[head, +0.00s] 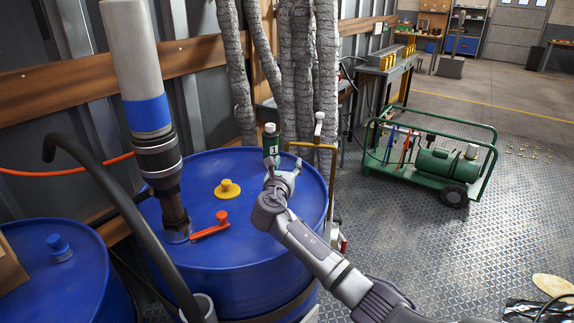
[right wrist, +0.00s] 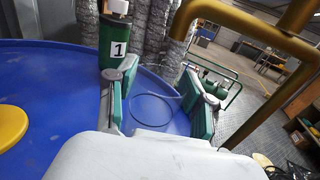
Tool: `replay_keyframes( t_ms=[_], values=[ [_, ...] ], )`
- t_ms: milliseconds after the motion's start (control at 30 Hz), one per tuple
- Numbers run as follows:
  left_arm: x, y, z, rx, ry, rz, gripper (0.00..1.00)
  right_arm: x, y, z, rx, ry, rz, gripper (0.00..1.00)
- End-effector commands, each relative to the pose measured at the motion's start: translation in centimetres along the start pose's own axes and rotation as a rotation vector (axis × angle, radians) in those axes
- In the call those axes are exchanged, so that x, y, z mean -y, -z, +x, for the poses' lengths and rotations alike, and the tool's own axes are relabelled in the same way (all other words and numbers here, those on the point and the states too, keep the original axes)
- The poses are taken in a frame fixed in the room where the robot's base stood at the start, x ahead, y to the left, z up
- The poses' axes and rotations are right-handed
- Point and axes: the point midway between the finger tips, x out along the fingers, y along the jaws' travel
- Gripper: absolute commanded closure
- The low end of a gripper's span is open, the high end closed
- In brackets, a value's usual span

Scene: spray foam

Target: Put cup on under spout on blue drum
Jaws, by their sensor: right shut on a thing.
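My right gripper (head: 283,178) is low over the right part of the blue drum (head: 250,255). In the right wrist view its two green-padded fingers (right wrist: 158,105) are apart, one on each side of a faint round outline, which looks like the rim of a clear cup (right wrist: 152,108). The cup is hard to make out in the head view, and I cannot tell whether it touches the drum top. The brass spout pipe (head: 318,147) rises at the drum's right edge; in the right wrist view it (right wrist: 245,40) is close to the right finger. My left gripper is out of view.
A green container (head: 270,144) marked 1 stands just beyond the gripper. A tall pump (head: 150,115), red lever (head: 211,225) and yellow cap (head: 227,189) are on the drum's left part. Wrapped grey pipes (head: 300,70) stand behind. A green cart (head: 430,155) is on the floor at right.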

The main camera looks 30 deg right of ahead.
Motion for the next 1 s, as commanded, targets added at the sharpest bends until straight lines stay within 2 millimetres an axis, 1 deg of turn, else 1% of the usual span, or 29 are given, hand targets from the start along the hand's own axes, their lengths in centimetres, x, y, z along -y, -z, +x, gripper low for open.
replay_keyframes(
  t_ms=[167,367,400,467,500,533,800,900,933,1000],
  values=[
    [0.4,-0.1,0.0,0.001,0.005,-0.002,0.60,0.0,-0.1,0.0,0.001,0.000,0.001,0.82],
    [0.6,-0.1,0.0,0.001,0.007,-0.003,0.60,0.0,0.4,0.0,0.001,0.000,0.001,0.82],
    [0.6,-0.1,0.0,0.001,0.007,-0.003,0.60,0.0,0.4,0.0,0.001,0.000,0.001,0.43],
    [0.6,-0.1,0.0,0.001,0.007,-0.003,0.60,0.0,0.4,0.0,0.001,0.000,0.001,0.33],
    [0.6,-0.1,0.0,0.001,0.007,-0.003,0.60,0.0,0.4,0.0,0.001,0.000,0.001,0.26],
    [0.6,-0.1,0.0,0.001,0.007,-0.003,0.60,0.0,0.4,0.0,0.001,0.000,0.001,0.23],
    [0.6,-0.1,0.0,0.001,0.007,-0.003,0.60,0.0,0.3,0.0,0.001,0.000,0.001,0.23],
    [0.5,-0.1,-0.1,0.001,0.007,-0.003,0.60,0.0,-0.1,0.0,0.002,0.000,0.003,0.23],
    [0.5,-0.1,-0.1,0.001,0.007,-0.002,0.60,0.0,-0.3,-0.1,0.002,-0.001,0.002,0.23],
    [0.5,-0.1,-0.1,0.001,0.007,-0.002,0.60,-0.1,-0.1,-1.1,0.002,-0.003,0.001,0.23]
  ],
)
